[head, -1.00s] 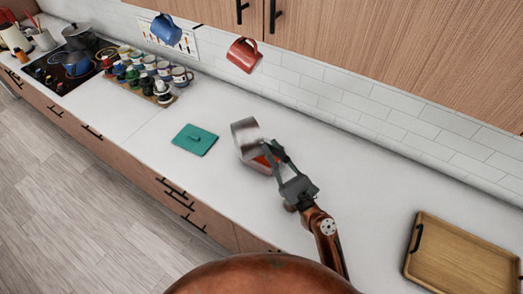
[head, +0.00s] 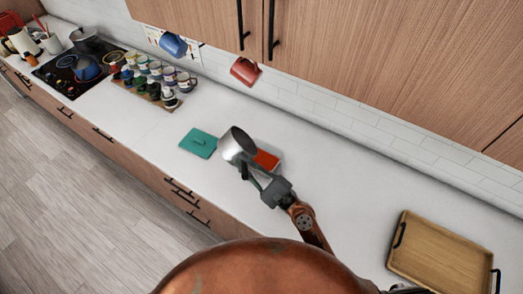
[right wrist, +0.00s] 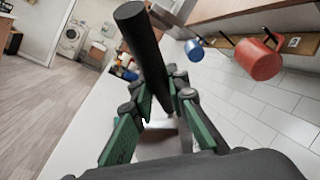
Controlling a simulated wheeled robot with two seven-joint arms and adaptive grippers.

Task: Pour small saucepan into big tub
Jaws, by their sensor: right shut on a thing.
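The small saucepan (head: 233,151), shiny metal, is held above the counter in the head view, tilted with its dark mouth toward the upper right. My right gripper (head: 247,175) is shut on its handle; the black handle (right wrist: 142,45) stands between the green fingers in the right wrist view. A red-topped object (head: 267,160), perhaps the big tub, sits just right of the pan, partly hidden by the pan and my gripper. I cannot see its inside clearly. A teal lid-like piece (head: 199,143) lies flat left of the pan. My left gripper is not in view.
A wooden tray (head: 440,255) lies at the right. Several mugs and jars stand on a board (head: 150,90) at the left, near the cooktop (head: 85,68). A red mug (head: 244,71) and a blue mug (head: 172,45) hang above the counter. The middle-right counter is clear.

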